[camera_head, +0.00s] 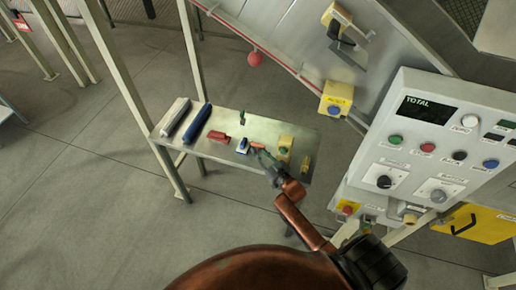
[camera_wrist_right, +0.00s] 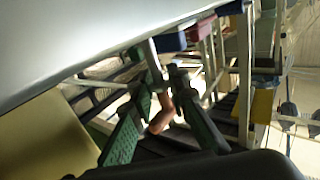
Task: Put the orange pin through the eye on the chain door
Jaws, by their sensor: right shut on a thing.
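My right gripper (camera_head: 262,155) is over the right half of a small metal table, its arm coming up from below. In the right wrist view its green fingers (camera_wrist_right: 163,112) are shut around an orange-brown piece, the orange pin (camera_wrist_right: 162,116). In the head view a small orange spot by the fingertips is the pin (camera_head: 256,146); it is too small there to show its tilt. I cannot make out the chain door or its eye in either view. My left gripper is not in view.
A control panel (camera_head: 430,140) stands at right. Frame posts stand at left.

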